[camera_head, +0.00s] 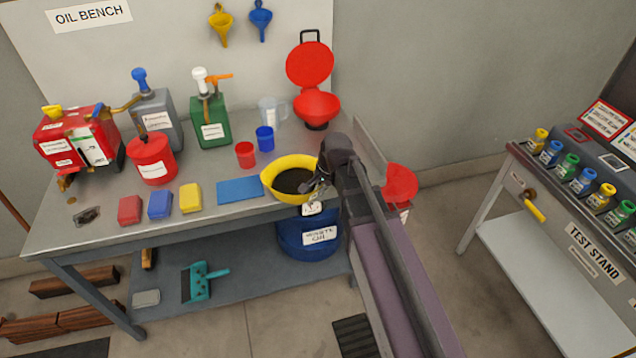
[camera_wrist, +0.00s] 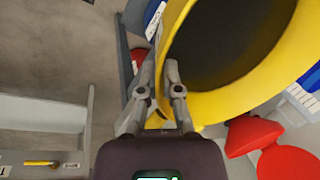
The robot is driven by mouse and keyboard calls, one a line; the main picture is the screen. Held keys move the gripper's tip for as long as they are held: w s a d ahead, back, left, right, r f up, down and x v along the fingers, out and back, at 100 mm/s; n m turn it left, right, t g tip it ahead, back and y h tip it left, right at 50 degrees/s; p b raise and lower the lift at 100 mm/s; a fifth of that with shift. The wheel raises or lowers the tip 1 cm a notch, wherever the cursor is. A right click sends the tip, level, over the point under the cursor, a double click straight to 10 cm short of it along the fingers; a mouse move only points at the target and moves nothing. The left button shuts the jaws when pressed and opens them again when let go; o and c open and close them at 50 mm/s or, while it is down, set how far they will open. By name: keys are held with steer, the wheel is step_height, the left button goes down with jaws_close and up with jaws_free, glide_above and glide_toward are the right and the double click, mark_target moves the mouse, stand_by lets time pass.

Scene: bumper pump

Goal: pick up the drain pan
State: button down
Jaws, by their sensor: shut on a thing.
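The drain pan (camera_head: 270,180) is a round yellow pan with dark liquid inside, at the front right of the oil bench. In the wrist view its yellow wall (camera_wrist: 222,104) and dark inside fill the upper right. My gripper (camera_head: 318,188) is at the right side of the pan. In the wrist view my gripper (camera_wrist: 161,78) has its two fingers around a yellow part at the pan's edge and is shut on it. The arm hides part of the pan's right side in the head view. I cannot tell whether the pan touches the bench.
A blue mat (camera_head: 240,189), a red cup (camera_head: 246,154) and a blue cup (camera_head: 265,138) are left of and behind the pan. A red lidded container (camera_head: 316,105) stands behind. A blue waste can (camera_head: 308,240) is below. The test stand (camera_head: 590,236) is right, across open floor.

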steer(key=shift+s+d+r, duration=0.1)
steer(key=shift+s+d, duration=0.05)
steer(key=shift+s, duration=0.55)
steer(key=shift+s+d, duration=0.1)
steer(key=shift+s, duration=0.6)
steer(key=shift+s, duration=0.1)
steer(key=shift+s, duration=0.15)
